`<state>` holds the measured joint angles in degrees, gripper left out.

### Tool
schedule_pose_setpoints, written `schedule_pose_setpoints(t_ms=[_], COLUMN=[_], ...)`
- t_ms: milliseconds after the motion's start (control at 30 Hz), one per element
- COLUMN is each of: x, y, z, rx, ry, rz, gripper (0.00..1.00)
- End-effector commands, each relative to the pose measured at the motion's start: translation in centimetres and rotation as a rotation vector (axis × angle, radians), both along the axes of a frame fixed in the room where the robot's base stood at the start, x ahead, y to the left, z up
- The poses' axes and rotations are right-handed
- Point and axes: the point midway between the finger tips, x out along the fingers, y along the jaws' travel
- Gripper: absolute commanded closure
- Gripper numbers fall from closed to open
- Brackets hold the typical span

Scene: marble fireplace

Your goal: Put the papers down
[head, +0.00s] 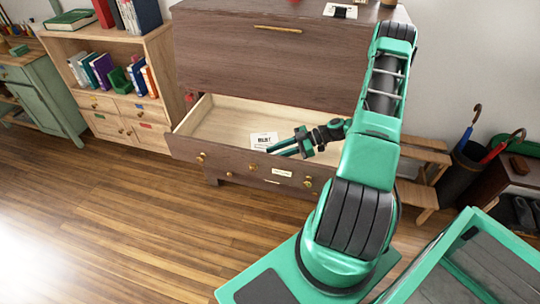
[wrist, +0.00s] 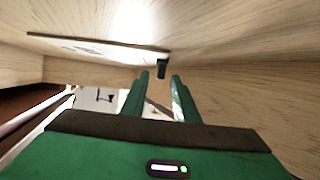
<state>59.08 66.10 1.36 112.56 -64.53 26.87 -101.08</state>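The papers (head: 264,140), a small white sheet or stack with dark print, lie on the floor of the open drawer (head: 215,125). In the wrist view the papers (wrist: 95,46) show as a thin pale slab in the upper left, against the drawer's wood. My gripper (head: 276,150) is inside the drawer, just right of the papers in the head view. Its two green fingers (wrist: 159,92) stand apart with nothing seen between them. A small dark piece near the fingertips is too unclear to name. I cannot tell whether a finger touches the papers.
The drawer belongs to a brown dresser (head: 270,60); its front panel with brass knobs stands before my gripper. A bookshelf (head: 115,85) is at left. A stepped wooden stand (head: 425,170) and an umbrella holder (head: 463,170) are at right. The wooden floor (head: 130,215) at left is clear.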

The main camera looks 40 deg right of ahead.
Motion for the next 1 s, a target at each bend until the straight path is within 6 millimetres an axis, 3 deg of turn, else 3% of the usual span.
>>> schedule_pose_setpoints(t_ms=[300,533,767,1000], x=[-2.8,-4.4,-4.9,-4.7], y=[-5.1,-7.8,-8.6,-7.4], z=[2.3,3.6,4.4,6.6], rx=[-0.003,-0.002,-0.005,-0.062], ry=[0.0,0.001,0.018,0.202], rz=[-0.001,0.0,0.005,0.02], gripper=[0.73,0.73,0.73,0.73])
